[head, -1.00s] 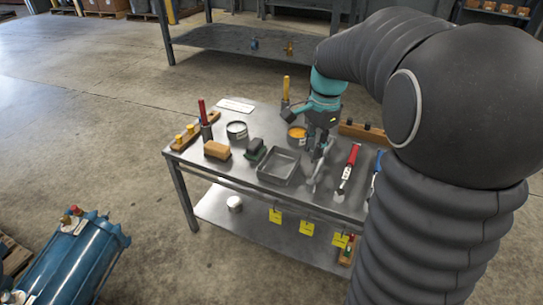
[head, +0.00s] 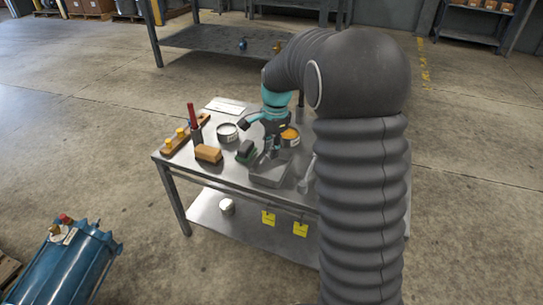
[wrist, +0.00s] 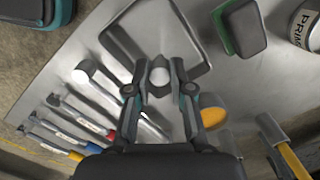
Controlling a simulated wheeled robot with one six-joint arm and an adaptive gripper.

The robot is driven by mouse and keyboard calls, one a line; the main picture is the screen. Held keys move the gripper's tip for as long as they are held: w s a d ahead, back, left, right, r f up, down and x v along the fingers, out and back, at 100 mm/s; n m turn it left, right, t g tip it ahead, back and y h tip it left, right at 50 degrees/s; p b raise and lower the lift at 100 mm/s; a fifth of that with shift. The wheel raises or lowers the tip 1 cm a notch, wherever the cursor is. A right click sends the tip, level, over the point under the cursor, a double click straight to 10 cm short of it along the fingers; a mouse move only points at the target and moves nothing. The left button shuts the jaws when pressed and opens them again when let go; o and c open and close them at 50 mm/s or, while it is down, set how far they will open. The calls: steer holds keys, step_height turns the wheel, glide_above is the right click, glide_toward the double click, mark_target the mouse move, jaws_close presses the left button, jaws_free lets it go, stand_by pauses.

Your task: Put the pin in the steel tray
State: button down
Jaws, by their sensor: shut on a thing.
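The steel tray (head: 269,181) is a shallow grey rectangular tray near the front edge of the steel table. In the wrist view its rim (wrist: 121,44) shows at the top, just beyond my fingertips. My gripper (head: 272,152) points down at the tray in the head view. In the wrist view my gripper (wrist: 159,80) is shut on the pin (wrist: 159,76), whose pale round end shows between the fingertips. The rest of the pin is hidden, and its height above the tray is hard to tell.
A green-and-black scrubber (head: 246,152) stands close left of the tray, with a tan block (head: 208,153) beyond it.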

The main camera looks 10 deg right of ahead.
steer(key=shift+f, duration=1.55)
steer(key=shift+f, duration=0.2)
steer(key=c, duration=1)
jaws_free()
steer(key=shift+r, duration=0.1)
